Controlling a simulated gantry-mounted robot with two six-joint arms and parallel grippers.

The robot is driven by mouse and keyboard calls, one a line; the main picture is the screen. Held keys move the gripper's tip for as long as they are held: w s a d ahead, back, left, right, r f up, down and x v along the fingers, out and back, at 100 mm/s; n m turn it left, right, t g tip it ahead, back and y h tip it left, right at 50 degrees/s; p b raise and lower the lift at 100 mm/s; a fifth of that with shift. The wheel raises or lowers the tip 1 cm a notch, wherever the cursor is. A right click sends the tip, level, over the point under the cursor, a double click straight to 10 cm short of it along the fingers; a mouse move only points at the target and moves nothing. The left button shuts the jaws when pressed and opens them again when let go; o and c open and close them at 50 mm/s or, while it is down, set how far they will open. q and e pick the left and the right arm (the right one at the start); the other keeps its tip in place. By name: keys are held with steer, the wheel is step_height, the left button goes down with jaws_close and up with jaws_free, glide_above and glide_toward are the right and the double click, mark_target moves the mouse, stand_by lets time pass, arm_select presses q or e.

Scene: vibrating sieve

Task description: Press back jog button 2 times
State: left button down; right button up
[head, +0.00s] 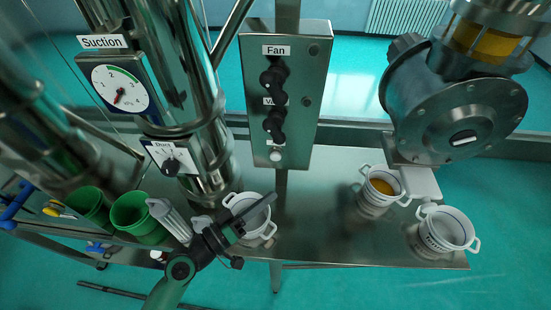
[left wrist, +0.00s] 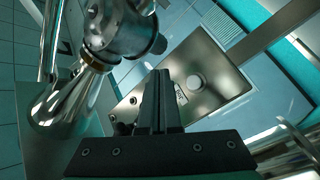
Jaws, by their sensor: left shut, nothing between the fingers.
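The steel control panel (head: 295,95) stands upright at the back centre, with a "Fan" label and two black knobs. A small white round button (head: 275,155) sits near its lower end, under a small label I cannot read. My left gripper (head: 272,198) is shut and empty, in front of and below the panel, apart from the button, over a white pot. In the left wrist view, the shut fingers (left wrist: 163,76) overlap a steel box (left wrist: 215,62) with a white round button (left wrist: 196,82) beside a label. My right gripper is out of view.
White two-handled pots, one with orange content (head: 383,187) and one at right (head: 447,230), stand on the steel table (head: 310,225). Green cups (head: 137,217) stand at left. A steel column with a suction gauge (head: 119,89) and a round flanged machine (head: 463,112) flank the panel.

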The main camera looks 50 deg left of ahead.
mark_target(280, 158)
arm_select(q)
steer(key=shift+w, duration=0.1)
steer(key=w+a+b, duration=0.1)
steer(key=w+a, duration=0.5)
steer(key=shift+w+b, duration=0.2)
steer(key=shift+b, duration=0.2)
stand_by(1.9)
steer(key=shift+w+a, duration=0.25)
steer(key=shift+w, duration=0.05)
steer(key=shift+w+a+b, duration=0.3)
steer(key=shift+w+b, duration=0.1)
steer(key=shift+b, duration=0.05)
stand_by(0.7)
stand_by(0.3)
steer(key=shift+s+d, duration=0.65)
steer(key=shift+s, duration=0.05)
